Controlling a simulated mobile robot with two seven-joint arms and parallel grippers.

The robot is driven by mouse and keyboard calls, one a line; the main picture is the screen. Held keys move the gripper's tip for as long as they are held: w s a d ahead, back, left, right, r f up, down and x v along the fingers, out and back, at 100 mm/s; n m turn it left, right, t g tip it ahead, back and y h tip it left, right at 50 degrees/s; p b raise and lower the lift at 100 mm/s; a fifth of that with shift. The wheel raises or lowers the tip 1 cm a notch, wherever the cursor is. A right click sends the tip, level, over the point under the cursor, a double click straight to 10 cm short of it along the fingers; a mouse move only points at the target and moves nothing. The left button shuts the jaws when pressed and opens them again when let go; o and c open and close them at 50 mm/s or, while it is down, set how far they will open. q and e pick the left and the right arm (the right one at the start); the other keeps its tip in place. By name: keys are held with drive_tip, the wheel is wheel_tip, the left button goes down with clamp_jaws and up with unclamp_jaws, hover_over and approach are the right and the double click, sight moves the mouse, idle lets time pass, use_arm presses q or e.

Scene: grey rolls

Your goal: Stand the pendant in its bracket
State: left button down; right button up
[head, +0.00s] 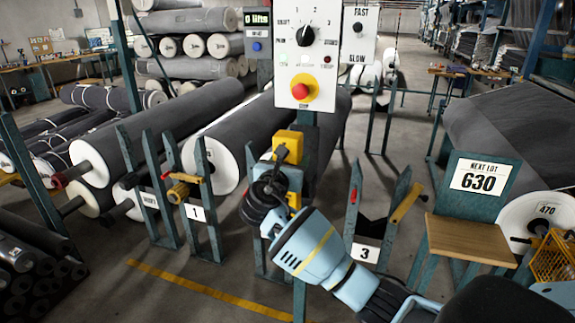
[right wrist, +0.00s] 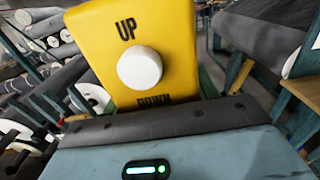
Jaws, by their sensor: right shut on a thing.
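The pendant (head: 289,143) is a yellow box held up in front of the control post in the head view. In the right wrist view the pendant (right wrist: 165,30) shows a white round button between UP and DOWN. It leans slightly in that picture. My right gripper (head: 283,165) is shut on the pendant; in the right wrist view its dark jaw edge (right wrist: 160,122) covers the lower part and partly hides DOWN. I cannot make out the bracket clearly; the arm and pendant cover part of the post. My left gripper is not in view.
A white control panel (head: 309,55) with a red knob stands just above the pendant. A grey lift counter (head: 258,46) hangs left of it. Roll stands marked 1 (head: 196,213) and 3 (head: 366,252) flank my arm. A wooden-topped stand (head: 468,236) is at right.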

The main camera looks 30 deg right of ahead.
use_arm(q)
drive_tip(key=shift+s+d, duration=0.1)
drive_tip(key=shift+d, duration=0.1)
use_arm(e)
drive_tip(key=shift+x, duration=2.4)
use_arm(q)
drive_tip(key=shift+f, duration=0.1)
use_arm(e)
drive_tip(key=shift+r, duration=0.15)
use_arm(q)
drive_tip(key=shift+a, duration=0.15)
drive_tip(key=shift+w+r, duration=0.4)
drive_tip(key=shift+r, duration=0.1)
use_arm(e)
drive_tip(key=shift+a, duration=0.1)
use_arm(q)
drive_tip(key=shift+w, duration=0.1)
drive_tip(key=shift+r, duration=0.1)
